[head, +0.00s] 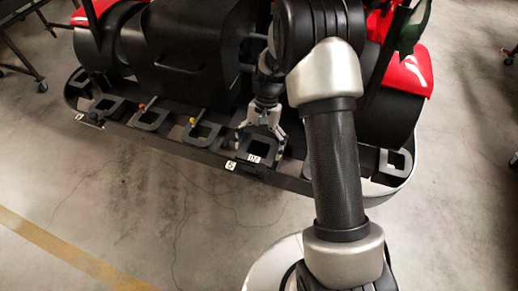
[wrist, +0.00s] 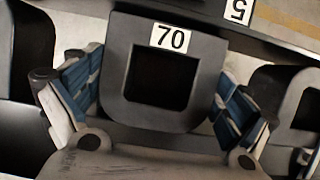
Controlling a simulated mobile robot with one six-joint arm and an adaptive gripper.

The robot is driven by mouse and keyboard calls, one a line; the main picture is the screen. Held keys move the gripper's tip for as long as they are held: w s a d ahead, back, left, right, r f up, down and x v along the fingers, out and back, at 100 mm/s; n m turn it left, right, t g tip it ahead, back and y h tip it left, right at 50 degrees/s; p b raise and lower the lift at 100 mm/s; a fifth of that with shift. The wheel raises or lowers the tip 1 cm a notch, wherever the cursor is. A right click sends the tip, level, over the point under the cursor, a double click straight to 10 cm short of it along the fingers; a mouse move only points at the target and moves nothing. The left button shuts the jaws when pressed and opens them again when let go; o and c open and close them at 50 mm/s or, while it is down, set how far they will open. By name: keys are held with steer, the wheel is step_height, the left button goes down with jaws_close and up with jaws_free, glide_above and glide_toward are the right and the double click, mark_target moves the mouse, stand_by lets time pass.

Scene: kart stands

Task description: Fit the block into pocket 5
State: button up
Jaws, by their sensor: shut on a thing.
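The block (wrist: 122,100) is a dark grey piece with a square opening and a white "70" label. In the wrist view it lies between the blue finger pads of my gripper (wrist: 158,80), which is shut on it. In the head view my gripper (head: 262,136) points down over the front ledge, with the block's label (head: 254,159) showing at the front. A "5" tag (head: 230,166) sits on the ledge edge, slightly left of the block's label. In the wrist view the tag (wrist: 237,10) is at upper right. The pocket itself is hidden under the block; I cannot tell how deep the block sits.
The ledge (head: 190,155) runs along the front of a black and red kart. Other grey frames stand left (head: 204,132) and right (head: 395,163), some with small coloured knobs (head: 193,121) near them. The concrete floor in front is clear.

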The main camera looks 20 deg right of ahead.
steer(key=shift+r, duration=0.1)
steer(key=o, duration=1.7)
steer(key=p+v, duration=0.4)
steer(key=v, duration=0.8)
steer(key=shift+p, duration=0.35)
steer(key=shift+s, duration=0.1)
